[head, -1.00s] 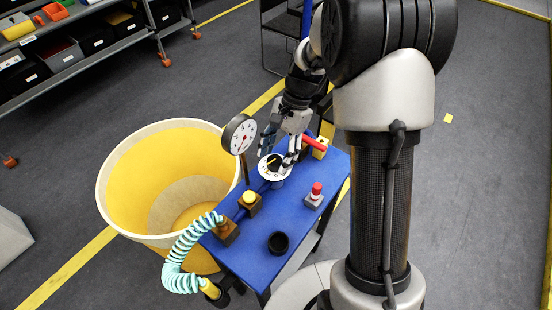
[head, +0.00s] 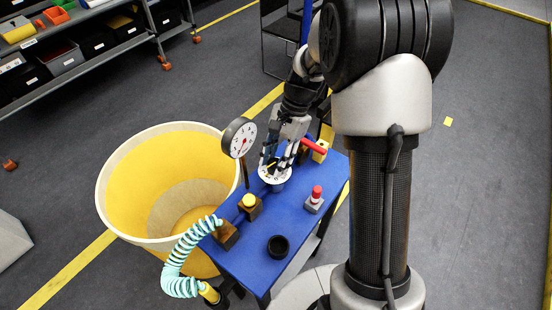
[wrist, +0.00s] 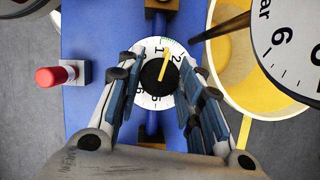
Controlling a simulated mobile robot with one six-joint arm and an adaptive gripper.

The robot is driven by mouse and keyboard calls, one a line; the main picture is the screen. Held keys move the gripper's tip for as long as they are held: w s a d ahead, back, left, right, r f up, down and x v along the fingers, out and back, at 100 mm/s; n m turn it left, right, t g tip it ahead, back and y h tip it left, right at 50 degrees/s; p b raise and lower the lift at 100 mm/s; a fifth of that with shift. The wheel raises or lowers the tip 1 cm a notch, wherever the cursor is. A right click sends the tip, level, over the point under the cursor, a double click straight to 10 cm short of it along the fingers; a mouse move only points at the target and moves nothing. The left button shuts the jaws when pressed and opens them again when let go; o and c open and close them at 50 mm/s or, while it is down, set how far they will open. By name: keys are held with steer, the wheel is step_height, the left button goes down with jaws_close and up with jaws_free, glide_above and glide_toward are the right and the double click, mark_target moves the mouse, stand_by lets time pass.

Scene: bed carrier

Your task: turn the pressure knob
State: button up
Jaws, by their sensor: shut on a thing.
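The black pressure knob (wrist: 150,80) with a yellow pointer sits on a white numbered dial (wrist: 157,101). In the wrist view the pointer points up and slightly right, near the 1 and 2. In the head view the dial (head: 275,179) is on the blue cart top. My gripper (wrist: 157,88) has its fingers on both sides of the knob and is shut on it; it also shows in the head view (head: 272,165), coming down from above. The fingers partly hide the dial's sides. A round gauge (head: 239,137) stands on a post beside the dial.
The blue cart (head: 247,258) also carries a red-topped button (head: 315,195), a yellow button (head: 249,200), a black ring (head: 278,246) and a red lever (head: 314,145). A large yellow bin (head: 125,170) and a ribbed hose (head: 178,262) are at the left.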

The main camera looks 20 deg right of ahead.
steer(key=shift+c, duration=0.5)
steer(key=shift+r+n+g+p, duration=0.2)
steer(key=shift+n+g+p, duration=0.2)
steer(key=shift+n+p, duration=0.55)
steer(key=n+p, duration=0.1)
steer(key=n+h+p, duration=0.1)
steer(key=shift+w+a+f+n+g, duration=0.1)
steer(key=shift+f+n+g, duration=0.05)
steer(key=shift+n+g, duration=0.2)
steer(key=o, duration=1.1)
steer(key=shift+c, duration=0.2)
steer(key=v, duration=1.2)
